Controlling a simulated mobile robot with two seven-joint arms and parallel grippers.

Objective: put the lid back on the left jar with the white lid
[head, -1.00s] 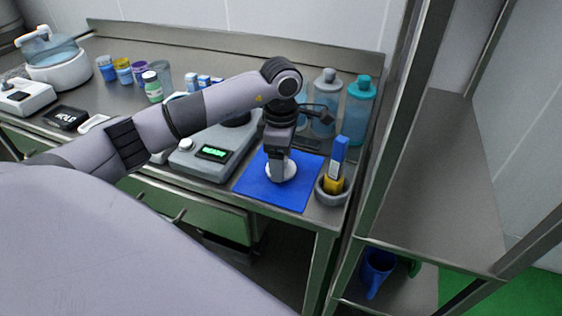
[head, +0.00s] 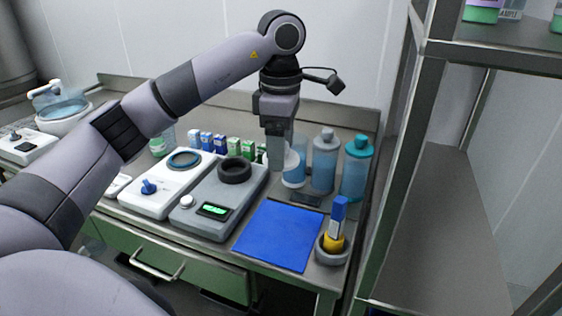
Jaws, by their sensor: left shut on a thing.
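My left gripper (head: 279,163) is shut on a white round lid (head: 291,161), held in the air above the back of the bench. Behind it stands a clear bluish jar (head: 294,182), the leftmost of three at the back right; its top is partly hidden by my gripper and the lid. I cannot tell whether lid and jar touch. Right of it stand a jar with a grey-white cap (head: 324,168) and a jar with a teal cap (head: 355,174). My right gripper is not in view.
A bare blue mat (head: 278,236) lies at the bench front. Beside it, a grey bowl (head: 331,253) holds a blue and yellow object. Scales (head: 214,210) with a dark ring stand left, several small boxes (head: 220,144) behind. A metal shelf frame (head: 398,170) bounds the right side.

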